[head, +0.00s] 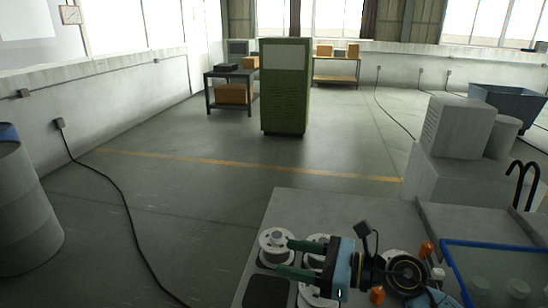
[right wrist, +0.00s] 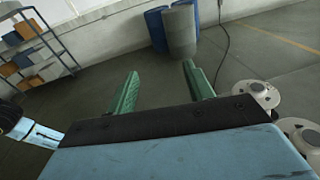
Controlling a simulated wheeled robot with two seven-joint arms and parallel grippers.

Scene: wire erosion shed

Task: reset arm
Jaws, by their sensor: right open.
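My right gripper (head: 286,257) is open, with nothing between its two green fingers. In the head view it is over the grey table (head: 290,205) at the bottom, its fingers pointing left above white spools (head: 276,247). The fingers hide parts of the spools. In the right wrist view the open fingers (right wrist: 160,70) point out over the floor, and spools (right wrist: 259,93) show at the right. My left gripper's fingers do not show; a blue and black part at the left edge of the wrist view may be my left arm.
A blue-rimmed tank (head: 480,244) stands right of the gripper. A dark pad (head: 267,291) lies by the spools. Small orange things (head: 427,248) stand near my wrist. A green cabinet (head: 285,88) stands farther off.

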